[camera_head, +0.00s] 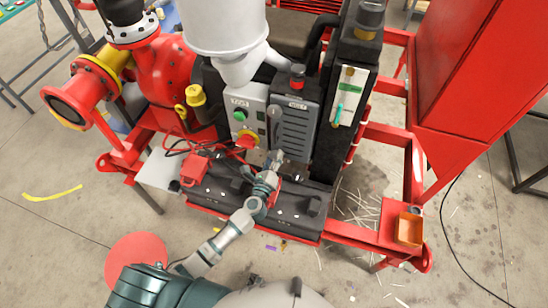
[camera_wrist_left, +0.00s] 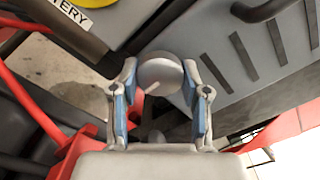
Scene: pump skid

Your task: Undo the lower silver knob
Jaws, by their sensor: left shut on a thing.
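The lower silver knob (camera_wrist_left: 160,72) is a round, smooth grey knob at the lower edge of the grey ribbed panel (camera_wrist_left: 255,50) in the left wrist view. My left gripper (camera_wrist_left: 160,82) has one blue-padded finger on each side of it and is shut on it. In the head view my left gripper (camera_head: 276,158) reaches the bottom of the grey ribbed box (camera_head: 295,125) and hides the knob there. A small pale round part (camera_head: 275,111) sits higher on that box's left edge; I cannot tell if it is another knob. My right gripper is not in view.
Black batteries (camera_head: 222,200) lie below the box, with red cables (camera_head: 205,142) to the left. A red frame (camera_head: 385,135) runs along the right.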

